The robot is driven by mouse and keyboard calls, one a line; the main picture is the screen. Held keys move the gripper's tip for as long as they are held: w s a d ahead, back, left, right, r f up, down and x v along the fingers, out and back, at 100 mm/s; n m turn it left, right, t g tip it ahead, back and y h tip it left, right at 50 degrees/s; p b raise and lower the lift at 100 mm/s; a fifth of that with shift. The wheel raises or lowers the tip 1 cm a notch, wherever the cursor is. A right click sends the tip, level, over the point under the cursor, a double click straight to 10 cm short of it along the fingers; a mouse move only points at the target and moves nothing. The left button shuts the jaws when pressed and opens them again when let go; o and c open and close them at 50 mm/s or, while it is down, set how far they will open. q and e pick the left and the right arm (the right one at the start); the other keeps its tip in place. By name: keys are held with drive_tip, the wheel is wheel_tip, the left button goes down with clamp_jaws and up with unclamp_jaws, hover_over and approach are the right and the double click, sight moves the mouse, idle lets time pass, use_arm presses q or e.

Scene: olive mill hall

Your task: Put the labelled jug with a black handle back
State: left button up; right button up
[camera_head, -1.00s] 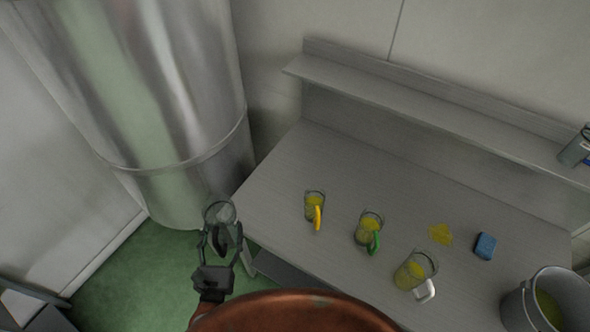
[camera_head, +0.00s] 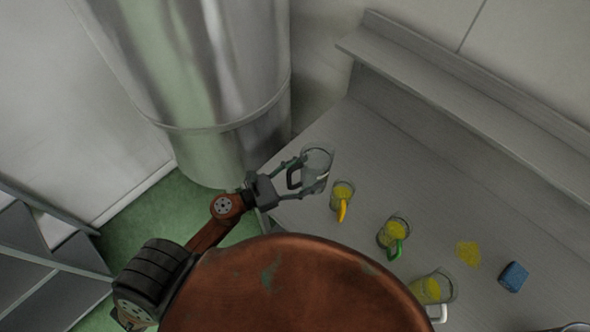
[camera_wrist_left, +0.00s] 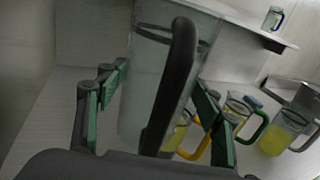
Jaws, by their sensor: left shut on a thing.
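The glass jug with a black handle (camera_head: 318,160) is held in my left gripper (camera_head: 305,177), over the left end of the steel table. In the left wrist view the jug (camera_wrist_left: 148,75) stands between the two fingers, with its black handle (camera_wrist_left: 172,85) toward the camera. It looks empty and clear; I cannot make out a label. My left gripper also shows in the wrist view (camera_wrist_left: 155,110), shut on the jug. I cannot tell whether the jug's base touches the table. My right gripper is not in view.
Jugs of yellow-green oil with a yellow handle (camera_head: 342,194), a green handle (camera_head: 393,232) and a white handle (camera_head: 432,289) stand in a row to the right. A yellow spill (camera_head: 469,253) and a blue sponge (camera_head: 513,277) lie beyond. A wall shelf (camera_head: 450,90) runs behind; a steel tank (camera_head: 215,90) stands left.

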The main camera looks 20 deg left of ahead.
use_arm(q)
drive_tip(key=shift+m, duration=0.3)
drive_tip(key=w+a+f, duration=0.3)
drive_tip(key=f, duration=0.1)
drive_tip(key=w+a+f, duration=0.3)
drive_tip(key=a+f, duration=0.1)
drive_tip(key=w+a+f, duration=0.2)
drive_tip(key=a+f, duration=0.1)
drive_tip(key=f, duration=0.1)
drive_tip(key=shift+w+a+f+b, duration=0.3)
drive_tip(key=shift+w+f, duration=0.1)
drive_tip(key=o, duration=1.4)
drive_tip(key=shift+f+g, duration=0.15)
drive_tip(key=shift+g, duration=0.15)
drive_tip(key=o, duration=0.5)
